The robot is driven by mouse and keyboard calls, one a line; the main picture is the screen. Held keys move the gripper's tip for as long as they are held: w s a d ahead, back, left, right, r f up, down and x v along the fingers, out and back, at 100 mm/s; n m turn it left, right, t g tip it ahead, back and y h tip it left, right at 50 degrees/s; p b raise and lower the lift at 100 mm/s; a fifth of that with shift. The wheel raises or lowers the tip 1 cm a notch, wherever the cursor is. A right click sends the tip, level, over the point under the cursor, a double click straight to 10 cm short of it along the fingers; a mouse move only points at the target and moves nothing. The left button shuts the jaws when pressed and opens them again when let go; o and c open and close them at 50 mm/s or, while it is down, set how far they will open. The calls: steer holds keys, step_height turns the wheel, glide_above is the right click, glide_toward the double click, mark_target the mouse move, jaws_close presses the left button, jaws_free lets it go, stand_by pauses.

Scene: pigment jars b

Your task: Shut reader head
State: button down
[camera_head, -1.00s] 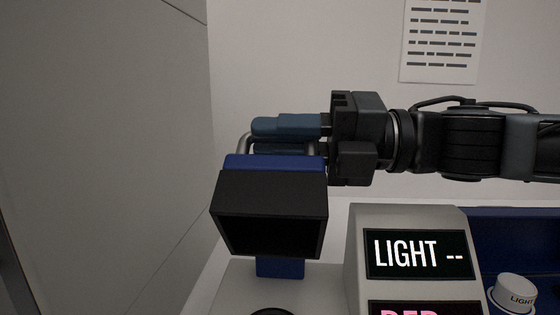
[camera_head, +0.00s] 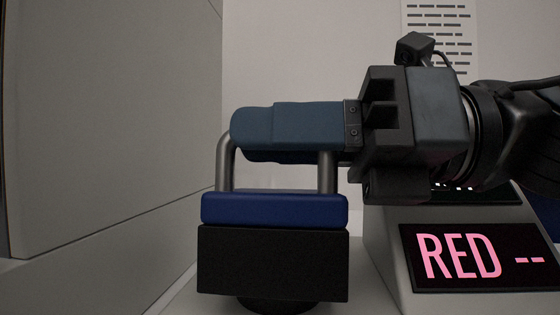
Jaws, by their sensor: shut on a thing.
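The reader head (camera_head: 272,262) is a black block with a blue top (camera_head: 275,210) and a grey metal bar handle (camera_head: 328,172) rising from it. It sits level, low over a dark round part (camera_head: 275,306) on the pale base; any gap between them is hard to see. My gripper (camera_head: 265,131) comes in from the right, its blue-grey fingers lying across the top of the handle. It is shut on the handle, and the fingers hide the handle's crossbar.
The grey display housing (camera_head: 388,262) stands close on the right, under my wrist, with a panel (camera_head: 475,258) reading "RED --". A second panel above is mostly hidden by my gripper. A grey wall (camera_head: 110,120) is at the left. A printed sheet (camera_head: 440,30) hangs behind.

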steer(key=shift+s+f+n+b, duration=0.35)
steer(key=shift+f+n+b, duration=0.1)
steer(key=shift+f+b, duration=0.15)
steer(key=shift+s+f+n+b, duration=0.3)
steer(key=shift+f+n+b, duration=0.2)
steer(key=shift+b, duration=0.1)
steer(key=shift+a+f, duration=0.1)
steer(key=shift+f, duration=0.05)
steer(key=c, duration=1.1)
jaws_free()
step_height(320, 180, up, 5)
steer(key=shift+f+p, duration=0.2)
steer(key=shift+p, duration=0.65)
steer(key=d+r, duration=0.2)
steer(key=d, duration=0.2)
steer(key=s+d+r+p, duration=0.1)
steer(key=d+r, duration=0.1)
steer(key=d, duration=0.1)
steer(key=s+d+r+p, duration=0.1)
steer(key=d+r, duration=0.1)
steer(key=d, duration=0.2)
steer(key=shift+s+d+r, duration=0.15)
steer(key=shift+d+r, duration=0.15)
